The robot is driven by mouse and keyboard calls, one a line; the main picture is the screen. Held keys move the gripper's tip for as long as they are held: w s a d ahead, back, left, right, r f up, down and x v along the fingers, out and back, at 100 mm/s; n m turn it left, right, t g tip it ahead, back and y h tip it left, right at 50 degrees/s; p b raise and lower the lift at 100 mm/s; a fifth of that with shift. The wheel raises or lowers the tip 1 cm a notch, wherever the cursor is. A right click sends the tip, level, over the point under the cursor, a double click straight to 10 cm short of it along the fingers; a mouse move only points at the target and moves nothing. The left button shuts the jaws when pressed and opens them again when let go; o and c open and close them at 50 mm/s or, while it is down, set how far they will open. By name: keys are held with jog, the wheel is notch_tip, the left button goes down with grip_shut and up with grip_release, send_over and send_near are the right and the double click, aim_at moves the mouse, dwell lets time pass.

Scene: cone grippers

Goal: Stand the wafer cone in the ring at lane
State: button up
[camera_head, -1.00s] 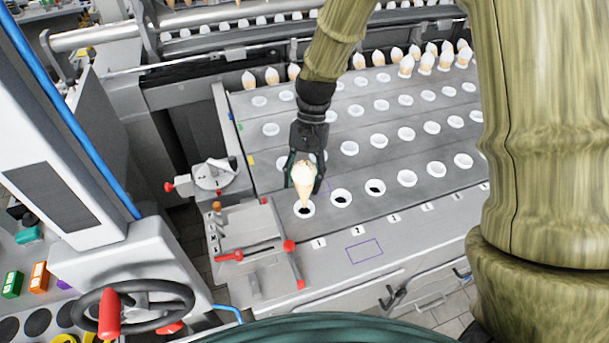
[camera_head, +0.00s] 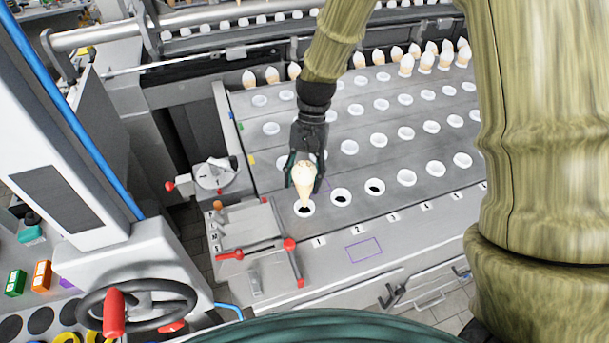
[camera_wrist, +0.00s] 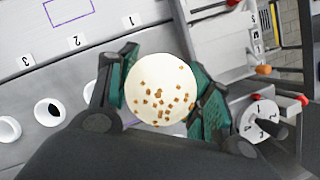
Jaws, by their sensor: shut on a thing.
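My gripper (camera_head: 304,177) is shut on the wafer cone (camera_head: 303,181), which is upright with its tip down. The tip is at the front-row ring (camera_head: 305,209) beside the label 1; I cannot tell how deep it sits. In the wrist view the cone's round cream top with brown bits (camera_wrist: 159,90) lies between the green finger pads, and it hides the ring below.
More white rings run right along the front row, such as the one by label 2 (camera_head: 341,196). Several filled cones (camera_head: 426,62) stand at the back. A panel with red-handled levers (camera_head: 250,240) lies left of the front row.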

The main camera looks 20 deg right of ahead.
aim_at(304, 204)
jog(key=shift+f+b, duration=1.4)
jog(key=shift+f, duration=3.25)
jog(key=o, duration=0.8)
jog(key=shift+c, duration=0.2)
jog(key=v, duration=1.2)
